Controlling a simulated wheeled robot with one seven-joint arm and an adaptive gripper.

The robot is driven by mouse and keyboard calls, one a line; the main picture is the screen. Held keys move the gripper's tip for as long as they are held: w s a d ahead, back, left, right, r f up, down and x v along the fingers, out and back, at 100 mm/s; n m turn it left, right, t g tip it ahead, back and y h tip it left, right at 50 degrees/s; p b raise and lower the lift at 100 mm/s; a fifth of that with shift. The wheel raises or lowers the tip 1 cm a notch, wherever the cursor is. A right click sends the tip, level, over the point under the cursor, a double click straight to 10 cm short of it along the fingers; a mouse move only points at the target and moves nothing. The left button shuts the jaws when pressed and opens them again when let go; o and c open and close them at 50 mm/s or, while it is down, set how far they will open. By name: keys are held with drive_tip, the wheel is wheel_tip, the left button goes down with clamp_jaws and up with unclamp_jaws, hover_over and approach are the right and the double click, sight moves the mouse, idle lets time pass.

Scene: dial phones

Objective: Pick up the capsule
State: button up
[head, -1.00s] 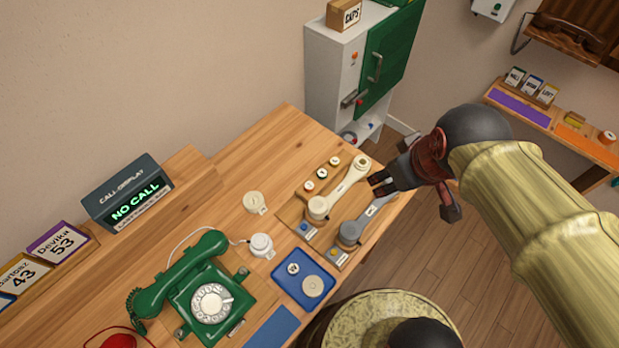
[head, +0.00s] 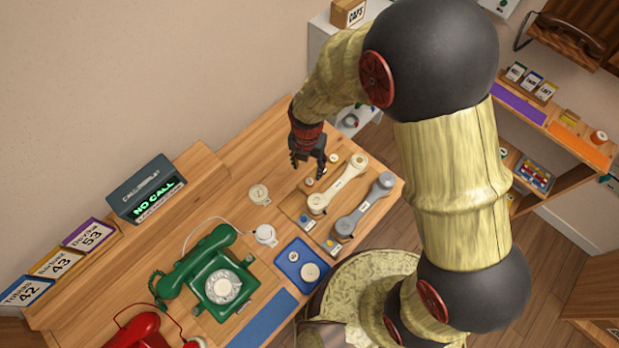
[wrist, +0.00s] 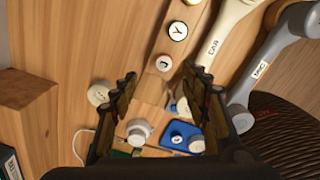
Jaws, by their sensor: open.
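Several small round lettered capsules stand in a row on the wooden board; I cannot tell which one the task names. In the wrist view, one with a dark letter (wrist: 164,63) appears between my fingertips, and one marked Y (wrist: 177,30) is beyond it. In the head view, one capsule (head: 309,181) is just below the fingers and another (head: 334,158) is to their right; the gripper may hide others. My gripper (head: 307,167) points down above the row, open and empty. It also shows in the wrist view (wrist: 160,76).
A cream handset (head: 338,185) and a grey handset (head: 366,205) lie right of the row. A pale round piece (head: 259,194), a white knob-like piece (head: 265,235), a blue tray (head: 290,254) and a green phone (head: 215,280) are nearby. The call display (head: 147,190) stands behind.

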sight(309, 181)
wheel_tip(309, 181, down, 3)
drive_tip(key=shift+s+r, duration=0.1)
drive_tip(key=shift+s, duration=0.05)
drive_tip(key=shift+s+d+f+b, duration=0.15)
drive_tip(key=shift+f+b, duration=0.2)
drive_tip(key=shift+f, duration=1)
drive_tip(key=shift+d+f+b, duration=0.1)
drive_tip(key=shift+f+b, duration=0.25)
drive_tip(key=shift+f, duration=0.95)
drive_tip(key=c, duration=0.3)
drive_tip(key=c, duration=0.7)
drive_tip(key=shift+c, duration=0.6)
drive_tip(key=shift+r, duration=0.15)
